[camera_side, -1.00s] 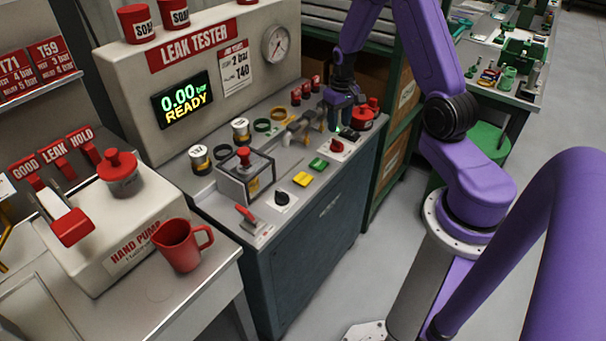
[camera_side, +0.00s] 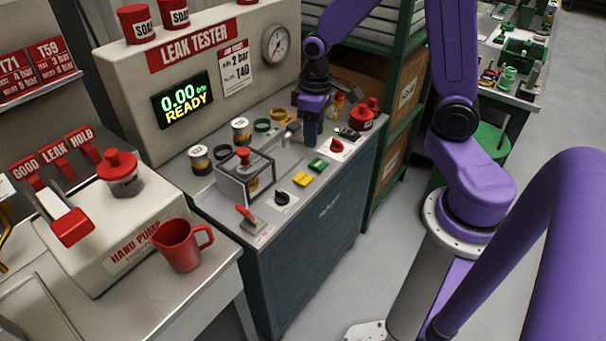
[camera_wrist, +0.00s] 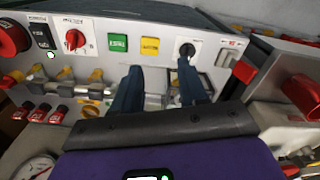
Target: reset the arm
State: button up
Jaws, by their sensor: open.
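My gripper (camera_side: 311,138) is over the right part of the leak tester bench (camera_side: 283,218), near the brass-coloured fittings and left of the red rotary switch (camera_side: 337,145). In the wrist view my gripper (camera_wrist: 160,88) shows two blue fingers spread apart with nothing between them. Beyond the fingertips are a green button (camera_wrist: 118,42), a yellow button (camera_wrist: 150,46) and a black knob (camera_wrist: 187,50). The exact height of the fingers above the bench is hard to tell.
The tester display (camera_side: 182,100) reads 0.00 bar, READY. A clear-sided box with a red knob (camera_side: 244,156) stands left of my gripper. A red emergency button (camera_side: 362,117) is to its right. A red mug (camera_side: 180,245) stands by the hand pump.

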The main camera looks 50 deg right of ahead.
jog(key=s+a+r+n, duration=0.2)
jog(key=s+n, duration=0.1)
jog(key=s, duration=0.3)
jog(key=s+a+r+n, duration=0.2)
jog(key=s+a+n, duration=0.1)
jog(key=s, duration=0.4)
jog(key=s+a+r+n, duration=0.2)
jog(key=s+n, duration=0.1)
jog(key=s, duration=0.4)
jog(key=shift+s+a+r, duration=0.2)
jog(key=shift+a+r, duration=0.15)
